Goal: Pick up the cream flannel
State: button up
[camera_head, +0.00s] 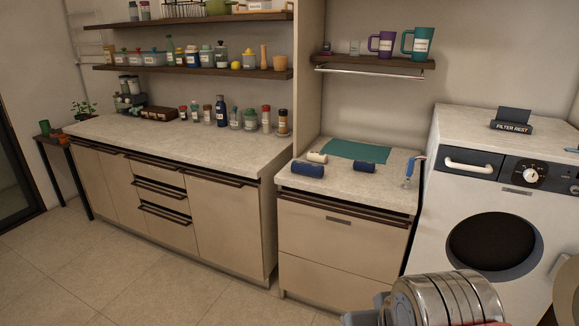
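A small cream roll (317,157), which looks like the cream flannel, lies on the short counter (345,186) left of the washing machine. It sits at the left edge of a flat teal cloth or mat (358,150), just behind a dark blue roll (307,170). A second dark blue roll (365,166) lies to its right, apart from it. The cream roll is uncovered in this view. A metal part of my arm shows at the bottom right, well in front of the counter. My gripper's fingers are not in view.
A blue-handled tool (410,172) stands near the counter's right edge. The white washing machine (475,205) is to the right. A shelf with mugs (390,62) and a rail (370,71) hang above. The left counter (170,142) holds several bottles. The left floor is clear.

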aim_at(314, 157)
jog(key=k, duration=0.2)
jog(key=u, duration=0.4)
jog(key=i, duration=0.65)
jog(key=u, duration=0.8)
jog(key=i, duration=1.65)
jog(key=z, duration=0.45)
jog(key=i, duration=0.7)
jog(key=z, duration=0.9)
jog(key=i, duration=0.5)
jog(key=z, duration=0.25)
